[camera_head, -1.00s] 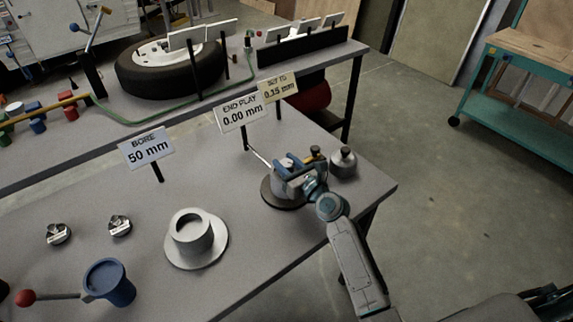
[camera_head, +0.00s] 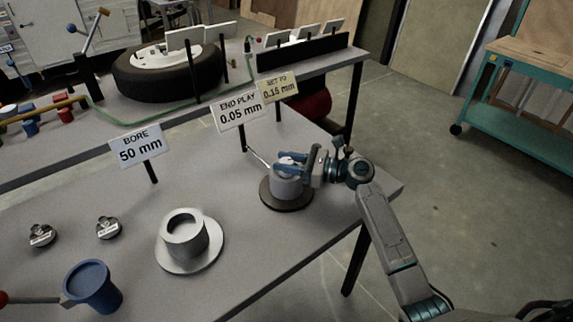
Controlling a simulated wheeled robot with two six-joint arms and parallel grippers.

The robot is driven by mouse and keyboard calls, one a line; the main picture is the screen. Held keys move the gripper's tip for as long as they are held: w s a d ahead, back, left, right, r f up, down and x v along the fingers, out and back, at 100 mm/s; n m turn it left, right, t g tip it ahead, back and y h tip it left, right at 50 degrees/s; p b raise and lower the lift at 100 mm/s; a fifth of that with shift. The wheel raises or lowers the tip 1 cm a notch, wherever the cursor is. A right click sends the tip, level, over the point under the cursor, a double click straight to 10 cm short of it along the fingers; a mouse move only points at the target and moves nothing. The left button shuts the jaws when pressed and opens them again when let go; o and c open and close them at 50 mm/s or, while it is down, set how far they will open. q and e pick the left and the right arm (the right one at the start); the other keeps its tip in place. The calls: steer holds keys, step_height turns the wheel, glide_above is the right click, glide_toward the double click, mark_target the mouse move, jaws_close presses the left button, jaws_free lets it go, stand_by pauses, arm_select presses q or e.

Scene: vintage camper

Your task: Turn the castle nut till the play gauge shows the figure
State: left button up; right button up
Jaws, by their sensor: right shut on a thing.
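My right gripper (camera_head: 294,164) reaches in from the right and is shut at the top of a grey hub (camera_head: 288,184), where the castle nut sits. The nut itself is mostly hidden by the blue fingers. The hub stands on a dark round base (camera_head: 273,200) on the grey bench. The play gauge sign (camera_head: 238,110) behind it reads END PLAY 0.05 mm. A cream sign (camera_head: 278,87) beside it reads SET TO 0.15 mm. My left gripper is not in view.
A flanged grey hub (camera_head: 186,240) stands at the bench's middle, with a BORE 50 mm sign (camera_head: 138,146) behind it. A blue cup (camera_head: 93,286) and two small metal parts (camera_head: 108,227) are at the left. A tyre (camera_head: 168,75) lies on the rear bench.

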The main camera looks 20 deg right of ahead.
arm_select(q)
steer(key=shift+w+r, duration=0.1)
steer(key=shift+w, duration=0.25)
arm_select(e)
steer(key=shift+f+n+g+y, duration=0.1)
steer(key=shift+n+g+y, duration=0.2)
steer(key=shift+g, duration=0.1)
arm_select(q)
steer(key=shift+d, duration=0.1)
arm_select(e)
steer(key=o, duration=0.9)
steer(key=shift+o, duration=0.2)
steer(key=shift+d, duration=0.1)
steer(key=shift+s+d, duration=0.2)
steer(key=shift+d, duration=0.1)
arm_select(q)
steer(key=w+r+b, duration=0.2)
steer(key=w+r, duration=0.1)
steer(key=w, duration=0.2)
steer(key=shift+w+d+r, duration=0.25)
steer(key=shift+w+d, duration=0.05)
arm_select(e)
steer(key=v, duration=1)
